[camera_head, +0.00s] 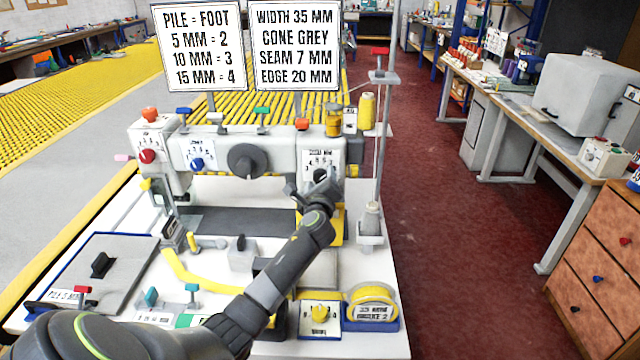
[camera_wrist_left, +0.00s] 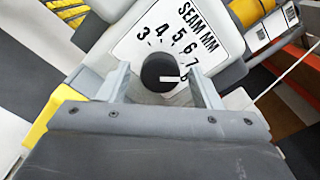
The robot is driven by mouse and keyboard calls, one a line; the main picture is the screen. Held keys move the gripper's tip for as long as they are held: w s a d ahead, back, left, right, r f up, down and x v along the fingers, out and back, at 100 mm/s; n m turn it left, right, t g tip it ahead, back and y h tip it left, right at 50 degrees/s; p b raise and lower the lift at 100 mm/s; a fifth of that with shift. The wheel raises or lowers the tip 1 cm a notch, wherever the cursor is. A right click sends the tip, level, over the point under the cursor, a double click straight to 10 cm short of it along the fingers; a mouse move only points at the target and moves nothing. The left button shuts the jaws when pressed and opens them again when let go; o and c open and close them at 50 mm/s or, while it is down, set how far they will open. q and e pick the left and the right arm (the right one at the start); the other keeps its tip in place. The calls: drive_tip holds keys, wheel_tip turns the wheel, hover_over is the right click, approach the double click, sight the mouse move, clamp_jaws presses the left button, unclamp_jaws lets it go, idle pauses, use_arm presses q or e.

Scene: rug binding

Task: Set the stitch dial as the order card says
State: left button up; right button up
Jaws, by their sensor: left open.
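The order card (camera_head: 294,46) in the head view reads width 35 mm, cone grey, seam 7 mm, edge 20 mm. The stitch dial, a black round knob (camera_wrist_left: 160,72) on a white plate (camera_wrist_left: 140,50) marked SEAM MM, shows in the left wrist view. Its white pointer line aims right, just below the 7; the mark there is partly hidden. My left gripper (camera_wrist_left: 160,88) is open, one finger on each side of the knob; contact cannot be told. In the head view this gripper (camera_head: 316,190) hides most of the dial. My right gripper is out of view.
The grey sewing machine (camera_head: 215,150) carries a red knob (camera_head: 147,156), a blue knob (camera_head: 197,163) and a large dark handwheel (camera_head: 246,160). A thread stand (camera_head: 380,130) rises at its right. A yellow knob (camera_head: 319,312) and a tape roll (camera_head: 373,300) sit in front.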

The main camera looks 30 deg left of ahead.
use_arm(q)
drive_tip(key=b+v, duration=0.1)
drive_tip(key=v, duration=1.6)
drive_tip(key=shift+s, duration=0.2)
